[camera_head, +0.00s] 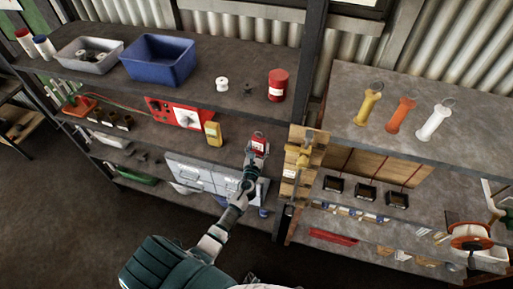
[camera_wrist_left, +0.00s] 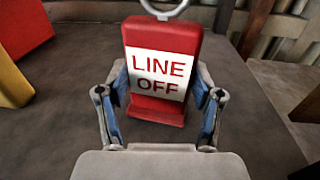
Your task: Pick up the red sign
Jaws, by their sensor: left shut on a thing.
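The red sign (camera_wrist_left: 162,68) stands upright in the left wrist view, with a white panel reading "LINE OFF" and a metal ring at its top. It also shows small in the head view (camera_head: 258,141), at the right part of the middle shelf. My left gripper (camera_wrist_left: 160,108) has a finger on each side of the sign's lower part and is shut on it. I cannot tell whether the sign's base touches the shelf. My right gripper is not in view.
A yellow meter (camera_head: 213,133) and a red panel box (camera_head: 178,114) stand left of the sign. A wooden rack (camera_head: 303,160) is close on its right. Above are a blue bin (camera_head: 158,60) and a red can (camera_head: 277,85) on the upper shelf.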

